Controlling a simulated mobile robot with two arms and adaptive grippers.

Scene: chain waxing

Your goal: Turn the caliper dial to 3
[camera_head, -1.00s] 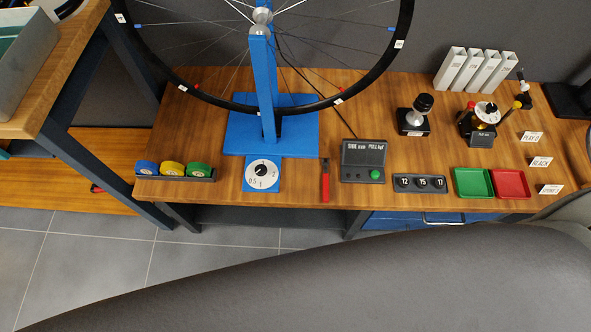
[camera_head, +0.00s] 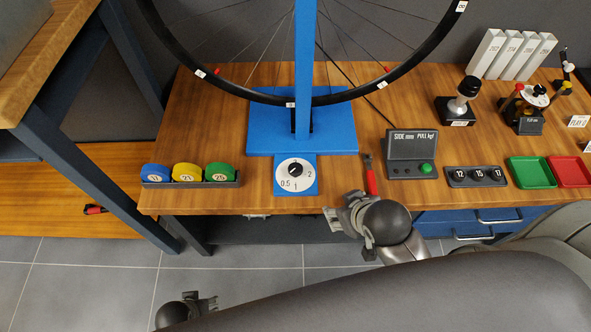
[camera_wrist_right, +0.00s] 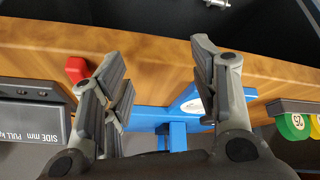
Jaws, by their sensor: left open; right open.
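The dial (camera_head: 296,175) is a white disc with a black knob, on a blue plate at the front of the wheel stand. I can read 0.5, 1 and 2 on its face; I cannot make out a 3 or where the knob points. My right gripper (camera_head: 347,213) is open and empty, just off the table's front edge, right of and below the dial. In the right wrist view its open fingers (camera_wrist_right: 160,85) show, with the white dial's edge (camera_wrist_right: 187,101) partly behind one finger. My left gripper (camera_head: 205,302) is open and empty, low over the floor.
A red-handled tool (camera_head: 370,178) lies right of the dial, near a dark display box (camera_head: 410,146) with a green button. A rack (camera_head: 190,184) of blue, yellow and green discs stands to the left. The bike wheel (camera_head: 350,92) and blue post (camera_head: 304,70) rise behind.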

